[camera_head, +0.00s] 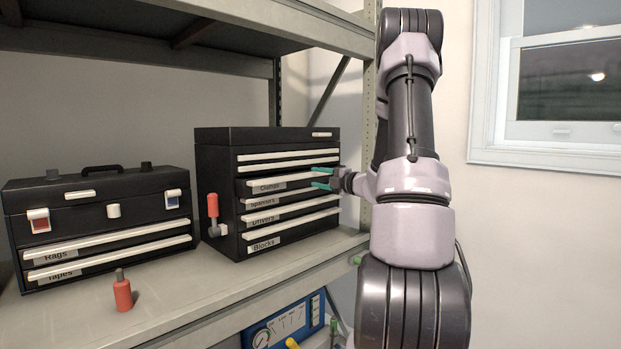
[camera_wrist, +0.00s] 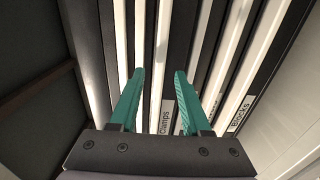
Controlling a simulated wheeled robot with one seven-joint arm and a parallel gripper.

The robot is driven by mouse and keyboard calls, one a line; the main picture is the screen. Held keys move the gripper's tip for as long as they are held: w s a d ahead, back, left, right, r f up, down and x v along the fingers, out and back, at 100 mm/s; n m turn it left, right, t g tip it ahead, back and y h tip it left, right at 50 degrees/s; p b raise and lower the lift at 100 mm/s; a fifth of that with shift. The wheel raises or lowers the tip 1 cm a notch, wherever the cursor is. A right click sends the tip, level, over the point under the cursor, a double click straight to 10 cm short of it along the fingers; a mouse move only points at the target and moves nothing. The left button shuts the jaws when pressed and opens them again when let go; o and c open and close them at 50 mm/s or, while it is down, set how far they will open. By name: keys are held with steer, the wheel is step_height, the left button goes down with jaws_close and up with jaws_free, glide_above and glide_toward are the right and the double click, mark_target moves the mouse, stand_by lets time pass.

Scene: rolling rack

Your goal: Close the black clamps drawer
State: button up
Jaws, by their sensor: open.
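The black clamps drawer (camera_head: 290,181) is in the tall black cabinet (camera_head: 262,134) on the shelf, with a white handle strip and a "Clamps" label. It appears to stand slightly out from the drawers around it; how far is hard to tell. My gripper (camera_head: 316,179) is open, at the right part of the drawer front, with one teal finger above the other. In the wrist view, the fingers (camera_wrist: 160,74) straddle the clamps drawer's white strip and its label (camera_wrist: 167,117). I cannot tell whether they touch the front.
Spanners, Drivers and Blocks drawers (camera_head: 264,245) lie below it. A smaller black toolbox (camera_head: 98,210) stands left. The rack post (camera_head: 368,95) is close to my arm.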

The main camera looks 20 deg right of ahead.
mark_target(310, 176)
steer(key=shift+x, duration=1.7)
jaws_close()
